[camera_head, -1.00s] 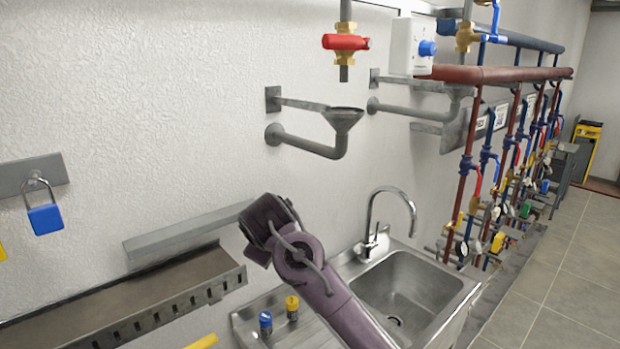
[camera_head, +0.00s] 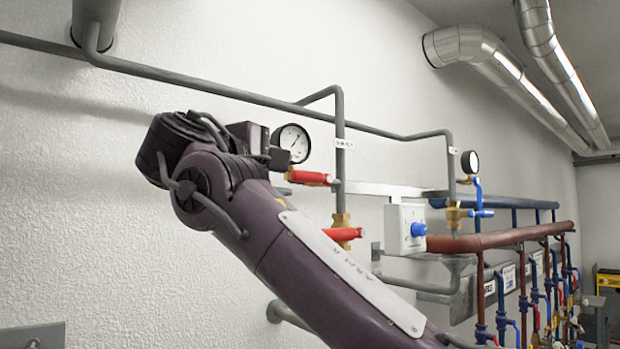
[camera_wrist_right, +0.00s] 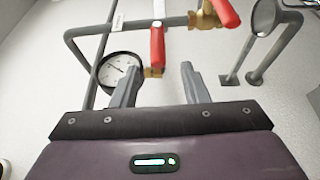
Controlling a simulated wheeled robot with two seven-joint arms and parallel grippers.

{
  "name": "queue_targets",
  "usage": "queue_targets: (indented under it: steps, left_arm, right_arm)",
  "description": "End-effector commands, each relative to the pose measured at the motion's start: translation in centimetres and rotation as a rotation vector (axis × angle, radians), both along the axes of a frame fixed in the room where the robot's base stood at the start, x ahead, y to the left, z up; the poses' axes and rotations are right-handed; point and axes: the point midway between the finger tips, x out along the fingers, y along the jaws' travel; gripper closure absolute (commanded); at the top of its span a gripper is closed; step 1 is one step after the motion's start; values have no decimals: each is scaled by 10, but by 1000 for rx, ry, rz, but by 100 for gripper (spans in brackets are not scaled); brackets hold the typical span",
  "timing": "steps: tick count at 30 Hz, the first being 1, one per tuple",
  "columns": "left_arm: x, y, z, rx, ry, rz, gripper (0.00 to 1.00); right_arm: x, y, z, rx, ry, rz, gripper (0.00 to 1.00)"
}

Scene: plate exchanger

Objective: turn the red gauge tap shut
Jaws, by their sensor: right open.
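The red gauge tap (camera_head: 309,177) has a red lever on a small brass fitting, beside a grey vertical pipe and below a round white pressure gauge (camera_head: 292,142). My right gripper (camera_head: 274,154) is raised beside the gauge, partly hidden by my own wrist. In the right wrist view the gripper (camera_wrist_right: 158,80) is open and empty. The tap's red lever (camera_wrist_right: 157,46) shows upright beyond and between the two fingers, and the gauge (camera_wrist_right: 118,70) is partly behind the left finger. Contact with the lever cannot be made out. My left gripper is not in view.
A second red-handled brass valve (camera_head: 343,234) sits below on the same pipe; it also shows in the right wrist view (camera_wrist_right: 225,12). Grey pipes (camera_head: 230,92) run along the wall.

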Motion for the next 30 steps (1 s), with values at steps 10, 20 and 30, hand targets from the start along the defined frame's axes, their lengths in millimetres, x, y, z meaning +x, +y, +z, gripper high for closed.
queue_targets:
  steps: [10,20,30]
  left_arm:
    - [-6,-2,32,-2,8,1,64]
    - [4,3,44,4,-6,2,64]
    - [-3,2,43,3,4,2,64]
  right_arm:
    - [44,-28,5,1,2,-3,59]
    - [65,-40,1,2,-1,0,59]
    - [64,-40,1,2,-1,0,77]
